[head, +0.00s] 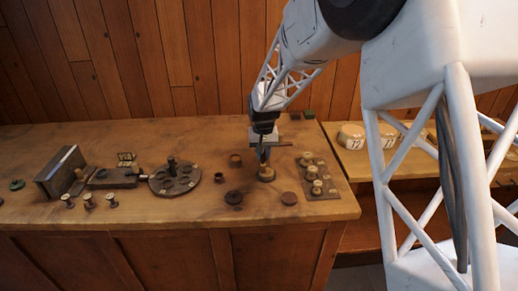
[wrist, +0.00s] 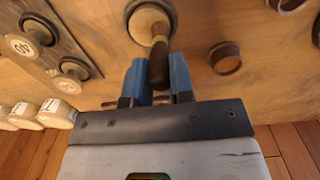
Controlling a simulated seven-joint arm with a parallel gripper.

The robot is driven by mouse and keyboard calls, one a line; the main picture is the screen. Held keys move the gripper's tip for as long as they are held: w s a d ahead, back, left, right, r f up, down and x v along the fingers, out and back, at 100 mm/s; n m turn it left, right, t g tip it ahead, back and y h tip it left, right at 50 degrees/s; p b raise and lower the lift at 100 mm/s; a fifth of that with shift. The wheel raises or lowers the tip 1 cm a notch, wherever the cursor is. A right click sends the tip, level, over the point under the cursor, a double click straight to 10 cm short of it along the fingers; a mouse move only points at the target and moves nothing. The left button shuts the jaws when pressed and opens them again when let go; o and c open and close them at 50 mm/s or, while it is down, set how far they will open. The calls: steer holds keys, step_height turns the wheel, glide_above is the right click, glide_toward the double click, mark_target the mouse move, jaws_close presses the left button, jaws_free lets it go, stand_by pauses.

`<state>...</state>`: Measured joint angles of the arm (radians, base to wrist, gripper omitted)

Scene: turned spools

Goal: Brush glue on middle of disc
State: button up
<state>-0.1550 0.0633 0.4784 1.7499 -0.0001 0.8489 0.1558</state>
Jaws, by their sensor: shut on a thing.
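My gripper (head: 265,156) points down over the bench, its blue fingers shut on a brush. In the wrist view the brush (wrist: 159,62) shows a dark handle between the fingertips (wrist: 159,82) and a paler end. That end reaches over a round pale wooden disc with a dark rim (wrist: 131,13). In the head view the wooden disc (head: 267,175) lies on the bench directly below the fingers. The brush and fingers hide part of its middle. I cannot tell whether the brush touches it, and no glue can be made out.
A board with several pale spools (head: 328,194) is close on the right. A dark disc (head: 233,198) and a reddish disc (head: 289,198) lie in front. Small rings (head: 219,177) are to the left, beyond them a round holed plate (head: 194,180).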

steer(key=shift+d, duration=2.2)
steer(key=shift+a, duration=2.8)
steer(key=shift+w+d+r, duration=0.1)
steer(key=shift+w+d, duration=0.1)
steer(key=shift+d, duration=0.1)
steer(key=shift+s+d, duration=0.15)
steer(key=shift+d, duration=1.05)
steer(key=shift+s+d, duration=0.15)
steer(key=shift+d, duration=1)
steer(key=shift+w+a, duration=0.15)
steer(key=shift+a, duration=0.8)
steer(key=shift+w+a, duration=0.1)
steer(key=shift+a, duration=0.8)
steer(key=shift+w+a, duration=0.1)
steer(key=shift+a, duration=0.7)
step_height(320, 180, up, 8)
